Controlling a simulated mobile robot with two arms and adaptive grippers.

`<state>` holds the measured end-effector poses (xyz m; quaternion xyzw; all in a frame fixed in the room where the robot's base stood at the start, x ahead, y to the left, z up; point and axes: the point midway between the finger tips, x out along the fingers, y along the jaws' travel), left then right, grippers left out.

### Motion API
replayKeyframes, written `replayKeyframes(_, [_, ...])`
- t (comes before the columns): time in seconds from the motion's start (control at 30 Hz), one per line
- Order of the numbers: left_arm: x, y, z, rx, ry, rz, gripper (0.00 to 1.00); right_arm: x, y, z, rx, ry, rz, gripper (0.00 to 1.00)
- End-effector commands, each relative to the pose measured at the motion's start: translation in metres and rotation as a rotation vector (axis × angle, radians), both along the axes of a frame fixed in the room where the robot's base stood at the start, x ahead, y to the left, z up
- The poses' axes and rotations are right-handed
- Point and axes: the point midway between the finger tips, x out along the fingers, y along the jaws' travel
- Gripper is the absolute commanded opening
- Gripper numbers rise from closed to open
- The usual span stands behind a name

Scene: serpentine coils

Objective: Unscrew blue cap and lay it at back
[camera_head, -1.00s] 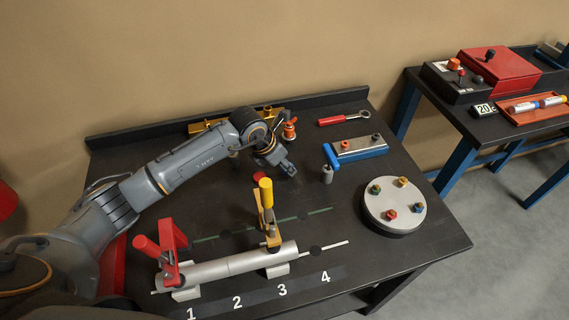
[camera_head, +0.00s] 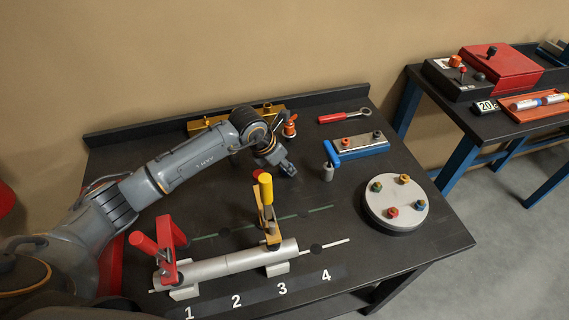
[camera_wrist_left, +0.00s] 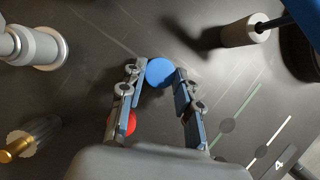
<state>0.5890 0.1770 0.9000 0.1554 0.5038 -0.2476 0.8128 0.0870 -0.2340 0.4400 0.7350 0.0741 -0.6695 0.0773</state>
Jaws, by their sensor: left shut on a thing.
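My left gripper (camera_head: 290,170) is over the middle of the dark workbench, fingers pointing down to the right. In the left wrist view its fingers (camera_wrist_left: 158,88) are shut on a round blue cap (camera_wrist_left: 160,72) at their tips. The cap is hidden by the gripper in the head view. I cannot tell whether it touches anything beneath. A red round piece (camera_head: 258,175) is just left of the gripper; it shows partly behind a finger in the left wrist view (camera_wrist_left: 131,122). My right gripper is not in view.
A metal post with a blue handle (camera_head: 329,155) stands right of my gripper, near a blue block (camera_head: 358,147). A yellow-handled clamp (camera_head: 267,192) holds a grey pipe (camera_head: 230,264) in front. A round plate (camera_head: 397,215) with bolts is at right. A red-handled wrench (camera_head: 340,117) lies at back.

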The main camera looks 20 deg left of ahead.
Motion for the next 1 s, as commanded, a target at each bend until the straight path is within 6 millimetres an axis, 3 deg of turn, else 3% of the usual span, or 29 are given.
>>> replayKeyframes(0.4, [0.0,0.0001,-0.0021,0.0,0.0,0.0,0.0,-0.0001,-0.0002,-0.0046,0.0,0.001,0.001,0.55])
replayKeyframes(0.43, [0.0,0.0,-0.0022,0.0,0.0,0.0,0.39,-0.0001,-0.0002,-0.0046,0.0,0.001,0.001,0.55])
replayKeyframes(0.53, [-0.0001,0.0001,-0.0023,0.0,0.0,0.0,0.59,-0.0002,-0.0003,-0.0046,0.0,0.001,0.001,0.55])
replayKeyframes(1.0, [-0.0002,0.0,-0.0013,0.0,0.0,0.0,0.58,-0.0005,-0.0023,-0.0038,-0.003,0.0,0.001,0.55])
